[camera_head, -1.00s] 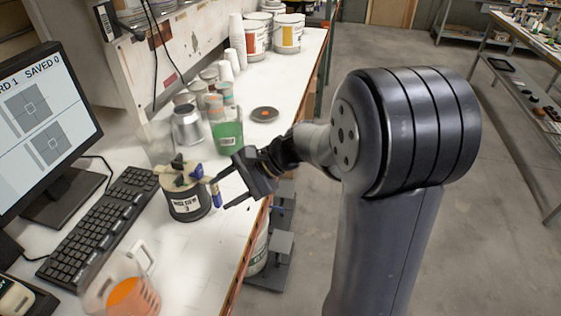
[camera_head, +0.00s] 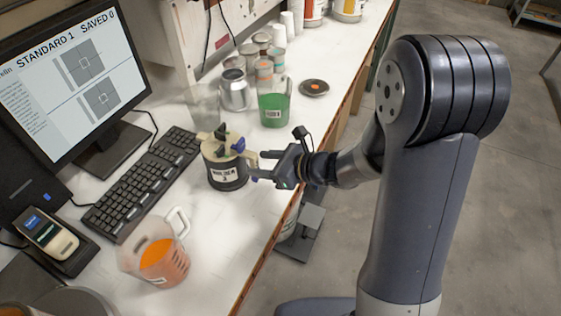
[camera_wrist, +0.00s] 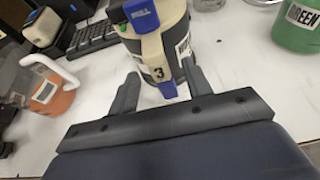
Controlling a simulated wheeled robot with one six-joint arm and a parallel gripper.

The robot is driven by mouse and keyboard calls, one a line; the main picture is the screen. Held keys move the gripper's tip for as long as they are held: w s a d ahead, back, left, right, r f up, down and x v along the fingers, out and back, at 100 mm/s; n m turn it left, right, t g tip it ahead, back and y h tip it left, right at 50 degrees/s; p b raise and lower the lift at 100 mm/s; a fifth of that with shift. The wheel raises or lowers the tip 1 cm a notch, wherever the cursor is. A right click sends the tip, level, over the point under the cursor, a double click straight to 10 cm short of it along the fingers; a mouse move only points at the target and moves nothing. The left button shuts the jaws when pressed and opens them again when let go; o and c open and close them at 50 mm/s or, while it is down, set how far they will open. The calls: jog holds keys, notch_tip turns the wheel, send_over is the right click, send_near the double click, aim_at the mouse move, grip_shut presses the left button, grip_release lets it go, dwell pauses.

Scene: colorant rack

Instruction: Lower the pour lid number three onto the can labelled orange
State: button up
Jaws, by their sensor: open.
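A cream pour lid (camera_head: 227,150) with blue and dark green parts sits on a dark can (camera_head: 228,176) beside the keyboard. The can's white label is hard to read, though a 3 seems to show. In the wrist view the lid (camera_wrist: 152,50) carries a black 3 and has a blue latch and a blue tip. My gripper (camera_head: 260,165) is open, with its fingers close to the right side of the lid. In the wrist view my gripper (camera_wrist: 160,78) has one finger on each side of the lid's near part; contact is unclear. I cannot make out a can labelled orange.
A clear jug (camera_head: 170,262) with orange contents stands at the front. A green container (camera_head: 273,108), a metal can (camera_head: 234,92) and a dark disc (camera_head: 314,87) with an orange centre stand behind. The keyboard (camera_head: 140,182) lies left. The bench edge is right.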

aim_at(257, 159)
jog(key=shift+x, duration=1.75)
jog(key=shift+c, duration=0.5)
grip_shut()
jog(key=c, duration=0.6)
grip_release()
grip_shut()
jog(key=shift+r, duration=0.25)
jog(key=shift+r+p, duration=0.3)
jog(key=shift+p, duration=0.05)
jog(key=shift+r, duration=0.1)
